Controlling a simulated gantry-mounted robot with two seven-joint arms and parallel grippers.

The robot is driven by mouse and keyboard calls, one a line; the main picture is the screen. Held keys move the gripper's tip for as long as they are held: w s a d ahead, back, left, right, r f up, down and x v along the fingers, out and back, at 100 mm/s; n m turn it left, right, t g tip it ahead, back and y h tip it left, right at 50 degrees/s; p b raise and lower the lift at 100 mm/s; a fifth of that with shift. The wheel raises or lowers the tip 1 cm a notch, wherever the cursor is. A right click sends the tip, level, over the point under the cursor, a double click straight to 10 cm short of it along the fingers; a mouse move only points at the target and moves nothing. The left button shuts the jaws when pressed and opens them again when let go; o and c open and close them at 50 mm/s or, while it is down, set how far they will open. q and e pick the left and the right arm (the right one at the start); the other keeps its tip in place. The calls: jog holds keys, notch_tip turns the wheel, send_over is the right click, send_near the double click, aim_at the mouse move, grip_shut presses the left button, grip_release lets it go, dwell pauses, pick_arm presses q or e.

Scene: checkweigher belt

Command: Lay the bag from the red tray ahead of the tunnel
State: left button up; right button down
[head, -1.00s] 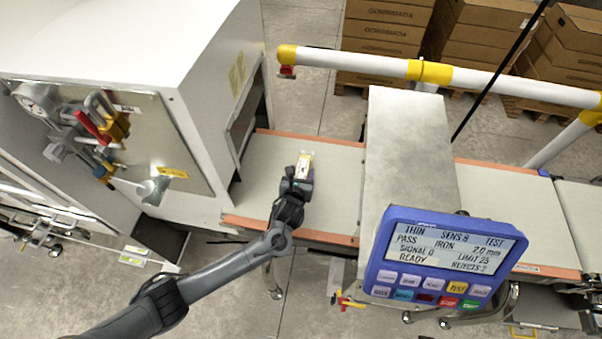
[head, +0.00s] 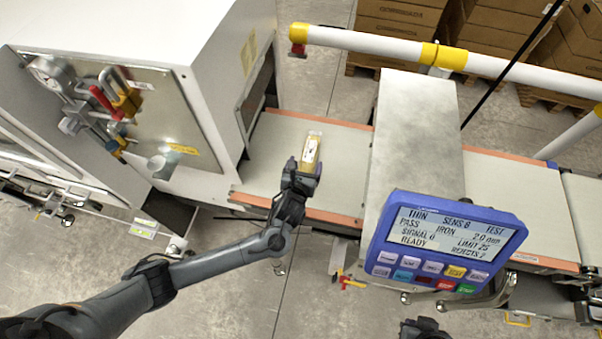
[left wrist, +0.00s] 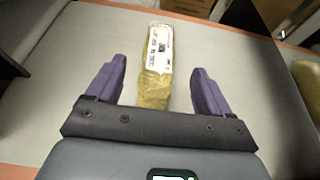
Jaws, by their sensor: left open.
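The bag (head: 311,151) is a slim yellow packet with a white printed label. It lies flat on the light grey belt (head: 345,153), left of the grey metal tunnel (head: 418,140). In the left wrist view the bag (left wrist: 156,60) points away from me. My left gripper (head: 303,174) is open at the bag's near end; in the wrist view its purple fingers (left wrist: 158,75) stand apart on either side of the bag, with gaps to both. A dark part at the bottom edge may be my right gripper (head: 424,328); its jaws cannot be made out. I see no red tray.
A blue control panel (head: 443,245) stands in front of the tunnel. A white cabinet (head: 215,70) closes in the belt's left end. A white and yellow rail (head: 380,42) runs behind the belt. Bare belt lies between bag and tunnel.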

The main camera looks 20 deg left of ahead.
pick_arm(q)
jog(key=shift+n, duration=0.5)
jog(key=v, duration=0.4)
jog(key=p+v, duration=0.1)
jog(key=v, duration=0.1)
jog(key=shift+s+d+f, duration=0.1)
jog(key=shift+d+f, duration=0.1)
jog(key=shift+f, duration=0.1)
jog(key=s+n, duration=0.1)
jog(key=n, duration=0.1)
jog(key=s+d+n+g+h, duration=0.1)
jog(key=n, duration=0.1)
jog(key=s+d+f+n+g, duration=0.1)
jog(key=shift+s+n+h, duration=0.3)
jog(key=shift+s+n, duration=0.1)
jog(key=s+a+r+n+g+h, duration=0.1)
jog(key=s+n+g, duration=0.4)
jog(key=s+n, duration=0.8)
jog(key=a+n+h, duration=0.1)
jog(key=n, duration=0.3)
jog(key=shift+a+r+g, duration=0.3)
jog(key=shift+a, duration=0.1)
jog(key=shift+o, duration=0.8)
jog(key=s+a+r+n+g+y, duration=0.1)
jog(key=s+a+r+n+g, duration=0.1)
jog(key=s+a+n, duration=0.3)
jog(key=s+n, duration=0.3)
